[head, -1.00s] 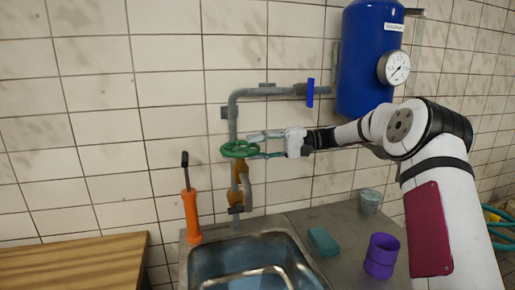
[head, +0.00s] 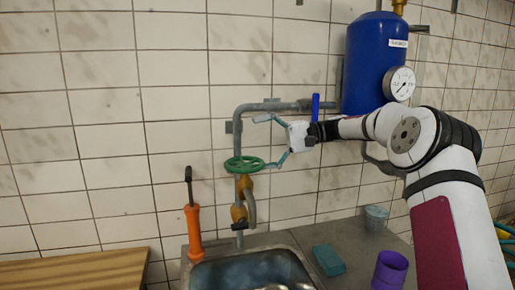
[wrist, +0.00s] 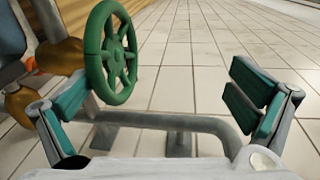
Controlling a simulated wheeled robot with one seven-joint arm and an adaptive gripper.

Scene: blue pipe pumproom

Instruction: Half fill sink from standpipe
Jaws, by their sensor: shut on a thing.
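My gripper (head: 268,142) is by the standpipe, its two teal-padded fingers spread wide apart in both views. The green handwheel (head: 244,164) sits on the vertical pipe, with the lower finger close to its rim in the head view. In the wrist view the handwheel (wrist: 110,53) overlaps the left finger; I cannot tell if they touch. Nothing visible spans the gap between the fingers. Below the wheel is the brass tap with its downward spout (head: 250,205). The grey sink (head: 235,270) is below it, cut off by the bottom edge, so its water level is hidden.
A blue lever (head: 315,107) and blue tank (head: 372,65) with a gauge (head: 399,83) are at right. An orange-handled tool (head: 194,232) stands left of the sink. A teal block (head: 328,260), purple cup (head: 389,270) and grey cup (head: 375,217) are on the counter. A wooden top (head: 75,272) is at left.

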